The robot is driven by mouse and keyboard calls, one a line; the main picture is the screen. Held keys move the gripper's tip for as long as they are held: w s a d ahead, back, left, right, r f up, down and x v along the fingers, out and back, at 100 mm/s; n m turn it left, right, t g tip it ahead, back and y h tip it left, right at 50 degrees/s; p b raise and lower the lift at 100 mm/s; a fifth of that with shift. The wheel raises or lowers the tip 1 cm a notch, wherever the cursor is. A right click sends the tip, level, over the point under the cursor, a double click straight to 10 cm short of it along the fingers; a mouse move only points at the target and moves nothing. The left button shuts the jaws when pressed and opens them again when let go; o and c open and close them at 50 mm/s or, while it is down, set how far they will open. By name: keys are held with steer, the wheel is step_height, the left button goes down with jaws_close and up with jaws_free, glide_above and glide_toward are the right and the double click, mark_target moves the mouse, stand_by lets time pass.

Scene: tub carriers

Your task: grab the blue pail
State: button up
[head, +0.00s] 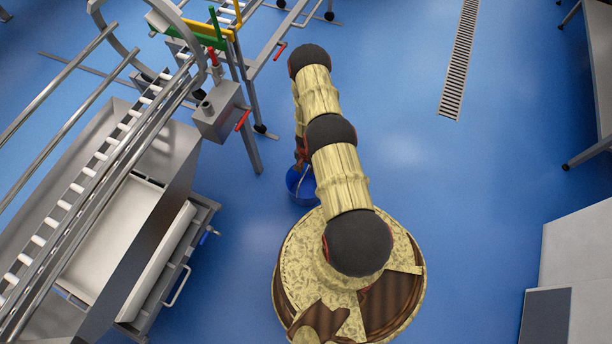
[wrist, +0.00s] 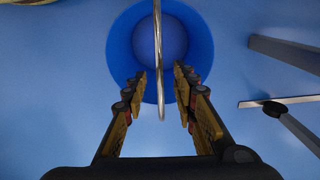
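The blue pail (head: 303,192) stands on the blue floor, partly hidden behind my arm in the head view. In the wrist view I look down into the pail (wrist: 122,40), which is round and seems empty. Its thin metal handle (wrist: 158,45) stands up and runs between my fingers. My gripper (wrist: 161,80) is open, with one finger on each side of the handle and a visible gap on both sides. In the head view my gripper (head: 300,160) is mostly hidden by the arm, just above the pail.
A steel roller conveyor (head: 110,170) with rails and a grey control box (head: 218,112) stands to the left. Metal legs (wrist: 285,50) show at right in the wrist view. A floor drain grate (head: 459,60) lies at upper right. The floor right of my arm is clear.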

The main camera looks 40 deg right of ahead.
steer(key=shift+f, duration=0.95)
steer(key=shift+f+b, duration=0.25)
steer(key=shift+b, duration=0.35)
steer(key=shift+c, duration=1.1)
jaws_close()
